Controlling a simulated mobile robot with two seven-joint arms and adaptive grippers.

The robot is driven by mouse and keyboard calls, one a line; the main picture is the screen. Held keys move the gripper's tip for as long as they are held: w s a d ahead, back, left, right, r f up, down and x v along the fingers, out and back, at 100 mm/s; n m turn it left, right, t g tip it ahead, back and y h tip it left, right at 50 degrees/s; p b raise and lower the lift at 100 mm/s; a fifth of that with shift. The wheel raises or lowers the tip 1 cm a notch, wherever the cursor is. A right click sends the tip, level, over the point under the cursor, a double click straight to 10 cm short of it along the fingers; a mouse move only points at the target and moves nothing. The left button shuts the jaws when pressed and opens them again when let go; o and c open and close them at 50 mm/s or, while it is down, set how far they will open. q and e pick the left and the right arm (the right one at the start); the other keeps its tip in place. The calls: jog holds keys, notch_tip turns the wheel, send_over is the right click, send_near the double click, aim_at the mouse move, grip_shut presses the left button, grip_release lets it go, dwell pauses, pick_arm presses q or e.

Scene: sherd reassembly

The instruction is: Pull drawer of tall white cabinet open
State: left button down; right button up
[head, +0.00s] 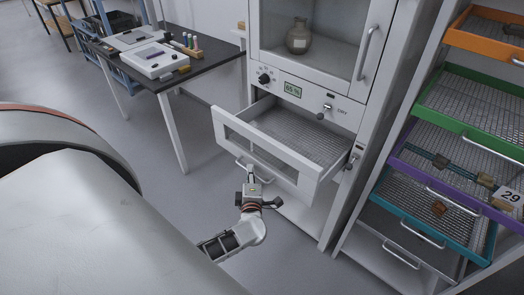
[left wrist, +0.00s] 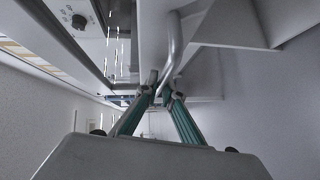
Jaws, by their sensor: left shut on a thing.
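The tall white cabinet (head: 306,103) stands in the middle of the head view. Its drawer (head: 267,158) is pulled out, and the mesh floor inside shows and looks empty. My left gripper (head: 250,176) is at the drawer's front, shut on the drawer handle (head: 238,164). In the left wrist view the two fingers of my left gripper (left wrist: 160,95) close around the metal bar of the handle (left wrist: 175,45). My right gripper is not in view.
A brown vase (head: 298,37) stands behind the cabinet's glass door. A rack with coloured trays, such as a green one (head: 466,113), stands close on the right. A dark table (head: 190,66) with instruments is at the left. The floor before the drawer is clear.

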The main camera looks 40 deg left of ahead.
pick_arm(q)
jog(key=s+p, duration=0.3)
jog(key=s, duration=0.6)
jog(key=shift+s+a, duration=0.25)
jog(key=shift+a, duration=0.1)
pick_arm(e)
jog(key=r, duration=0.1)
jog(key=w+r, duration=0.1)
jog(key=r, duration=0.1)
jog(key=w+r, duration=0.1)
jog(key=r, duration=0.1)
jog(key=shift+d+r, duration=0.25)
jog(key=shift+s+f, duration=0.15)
pick_arm(q)
jog(key=c, duration=2.2)
grip_release()
jog(key=shift+s, duration=0.1)
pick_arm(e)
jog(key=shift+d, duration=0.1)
pick_arm(q)
jog(key=v, duration=1.2)
